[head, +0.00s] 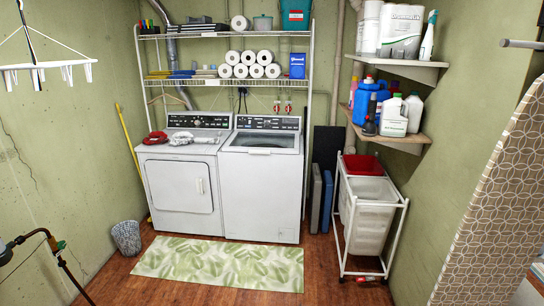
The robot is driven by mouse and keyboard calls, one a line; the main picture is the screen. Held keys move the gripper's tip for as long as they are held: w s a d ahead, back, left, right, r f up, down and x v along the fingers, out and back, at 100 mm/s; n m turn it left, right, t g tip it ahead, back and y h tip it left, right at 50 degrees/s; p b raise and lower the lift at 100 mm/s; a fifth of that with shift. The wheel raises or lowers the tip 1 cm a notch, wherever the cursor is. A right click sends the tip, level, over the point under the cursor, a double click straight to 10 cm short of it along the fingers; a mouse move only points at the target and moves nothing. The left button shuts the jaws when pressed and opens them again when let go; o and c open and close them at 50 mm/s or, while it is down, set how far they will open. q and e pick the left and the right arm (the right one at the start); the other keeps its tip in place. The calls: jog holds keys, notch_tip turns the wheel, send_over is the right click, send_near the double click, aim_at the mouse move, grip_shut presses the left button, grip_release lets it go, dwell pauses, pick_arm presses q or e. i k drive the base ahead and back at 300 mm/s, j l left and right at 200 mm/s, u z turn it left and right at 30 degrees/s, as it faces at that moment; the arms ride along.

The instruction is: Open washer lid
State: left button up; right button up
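The white top-loading washer (260,188) stands against the back wall, to the right of a white front-door dryer (182,185). Its dark control panel (268,123) rises at the back of its top. The washer lid (262,142) has a dark glossy window and appears to lie flat and shut; its edges are too small to make out clearly. Nothing rests on the lid. Neither of my grippers is in view.
A green leaf-pattern mat (222,263) lies before the machines. A patterned ironing board (497,200) fills the right edge. Wooden floor in front is mostly clear.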

aim_at(227, 147)
jog(key=i, duration=2.15)
